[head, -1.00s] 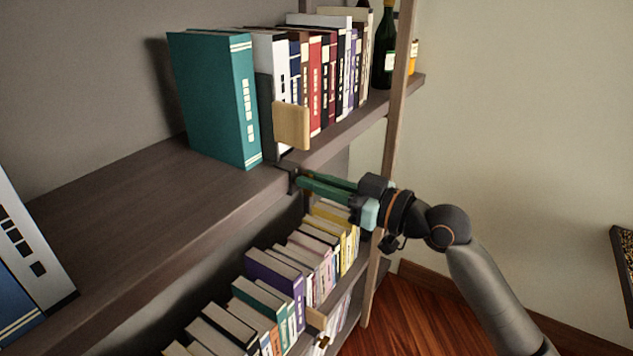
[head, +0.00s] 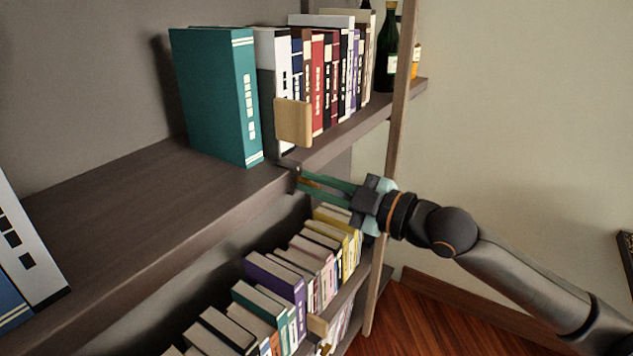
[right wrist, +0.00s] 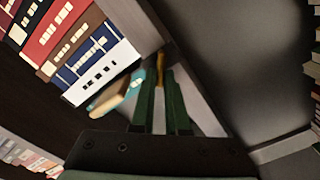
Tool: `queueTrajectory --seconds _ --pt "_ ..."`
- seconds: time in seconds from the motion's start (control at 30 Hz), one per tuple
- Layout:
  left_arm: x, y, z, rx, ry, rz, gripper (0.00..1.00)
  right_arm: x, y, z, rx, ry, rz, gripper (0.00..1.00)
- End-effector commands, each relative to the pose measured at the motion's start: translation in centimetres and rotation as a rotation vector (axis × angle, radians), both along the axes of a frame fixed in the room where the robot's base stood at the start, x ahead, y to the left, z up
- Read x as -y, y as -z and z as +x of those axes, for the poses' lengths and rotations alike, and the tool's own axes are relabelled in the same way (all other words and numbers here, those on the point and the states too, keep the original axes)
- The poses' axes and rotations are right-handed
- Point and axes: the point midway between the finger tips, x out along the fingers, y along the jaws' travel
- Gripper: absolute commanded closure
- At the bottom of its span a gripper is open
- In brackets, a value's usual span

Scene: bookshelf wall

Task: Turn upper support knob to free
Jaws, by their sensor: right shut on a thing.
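The upper support shows as a pale wooden block (head: 293,122) on a dark upright plate at the end of the upper row of books. It also shows in the right wrist view (right wrist: 108,98). Its knob, a small brass-coloured piece (right wrist: 160,66), sits between the green fingertips in the right wrist view. My right gripper (head: 305,183) is at the shelf's front edge, just below the wooden block, with its fingers shut on the knob. The fingers hide most of the knob, so its exact angle cannot be told. My left gripper is out of view.
The upper shelf (head: 130,215) has bare room left of the teal book (head: 215,95). A green bottle (head: 387,50) stands by the wooden post (head: 400,110). A lower support (head: 318,326) stands by the lower books. Open space lies right of the post.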

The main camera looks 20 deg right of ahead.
Motion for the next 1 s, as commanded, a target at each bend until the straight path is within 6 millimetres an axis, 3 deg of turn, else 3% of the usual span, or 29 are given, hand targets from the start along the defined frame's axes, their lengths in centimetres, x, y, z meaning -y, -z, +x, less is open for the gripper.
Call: queueTrajectory --seconds 0.5,1.0 --pt "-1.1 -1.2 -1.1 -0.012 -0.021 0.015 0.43 -0.1 0.5 -0.1 0.283 0.001 -0.376 1.0" --pt "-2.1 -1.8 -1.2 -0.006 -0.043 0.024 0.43 -0.2 0.9 -0.1 0.436 0.001 -0.568 1.0"
